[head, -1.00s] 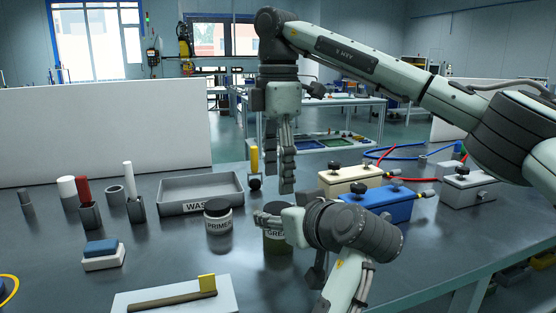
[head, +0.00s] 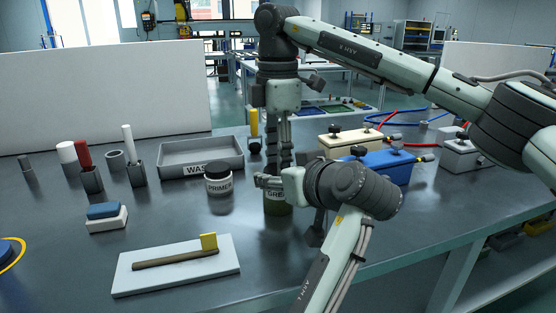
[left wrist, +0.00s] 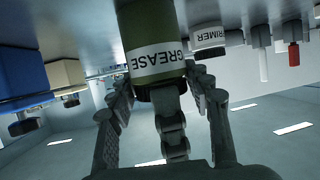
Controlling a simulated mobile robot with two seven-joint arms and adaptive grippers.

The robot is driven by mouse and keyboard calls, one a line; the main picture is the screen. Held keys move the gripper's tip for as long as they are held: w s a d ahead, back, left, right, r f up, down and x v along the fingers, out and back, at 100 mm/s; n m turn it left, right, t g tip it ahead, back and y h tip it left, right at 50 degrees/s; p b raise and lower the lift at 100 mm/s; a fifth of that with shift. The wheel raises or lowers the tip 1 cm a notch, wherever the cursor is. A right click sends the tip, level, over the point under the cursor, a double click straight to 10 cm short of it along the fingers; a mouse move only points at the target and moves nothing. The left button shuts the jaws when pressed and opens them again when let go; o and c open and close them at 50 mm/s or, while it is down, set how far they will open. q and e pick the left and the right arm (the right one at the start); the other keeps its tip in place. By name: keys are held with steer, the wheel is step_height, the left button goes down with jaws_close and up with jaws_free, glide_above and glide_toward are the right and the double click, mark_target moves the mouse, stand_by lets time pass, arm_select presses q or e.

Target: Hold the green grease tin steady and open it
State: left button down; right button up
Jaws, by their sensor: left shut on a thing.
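The green grease tin (head: 277,209) stands upright on the bench, its upper part hidden by my arms in the head view. In the left wrist view, which is upside down, its label and dark lid show on the tin (left wrist: 152,50). My left gripper (head: 268,182) lies level at the tin, shut on its body, with a finger on each side in the left wrist view (left wrist: 160,98). My right gripper (head: 280,155) points straight down over the tin. Its fingers reach the lid area; whether they grip the lid is hidden.
The primer tin (head: 218,180) stands just left of the grease tin, with a grey waste tray (head: 200,168) behind. Blue (head: 393,171) and cream (head: 345,146) boxes stand to the right. A white board (head: 177,268) with a brown stick lies in front.

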steer(key=c, duration=0.4)
steer(key=n, duration=0.6)
steer(key=shift+n, duration=0.4)
steer(key=shift+c, duration=0.2)
steer(key=o, duration=1.3)
